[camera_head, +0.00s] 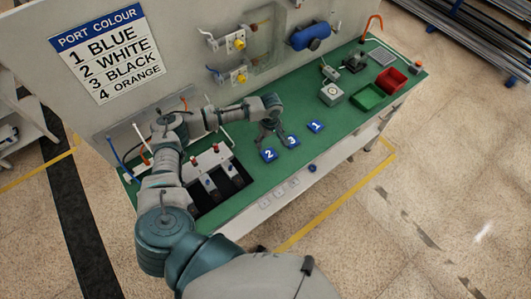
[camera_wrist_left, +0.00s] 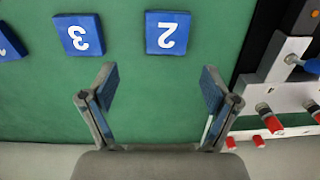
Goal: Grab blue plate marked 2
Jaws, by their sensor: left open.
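The blue plate marked 2 (camera_head: 269,155) lies flat on the green bench top (camera_head: 245,189), left of the plate marked 3 (camera_head: 292,141) and the plate marked 1 (camera_head: 316,126). In the left wrist view, plate 2 (camera_wrist_left: 167,33) sits beyond the fingertips, between their lines but nearer the right finger. Plate 3 (camera_wrist_left: 79,36) is to its left there, and plate 1 (camera_wrist_left: 9,43) is cut by the edge. My left gripper (camera_head: 276,142) is open and empty, just behind plates 2 and 3; it also shows in the wrist view (camera_wrist_left: 158,84). My right gripper is not seen.
A dark rack with white panels (camera_head: 213,177) stands left of the plates; its red-tipped parts (camera_wrist_left: 272,121) are right of the fingers in the wrist view. A grey box (camera_head: 332,95), a green bin (camera_head: 369,97) and a red bin (camera_head: 391,79) stand further right. A colour sign (camera_head: 108,55) hangs behind.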

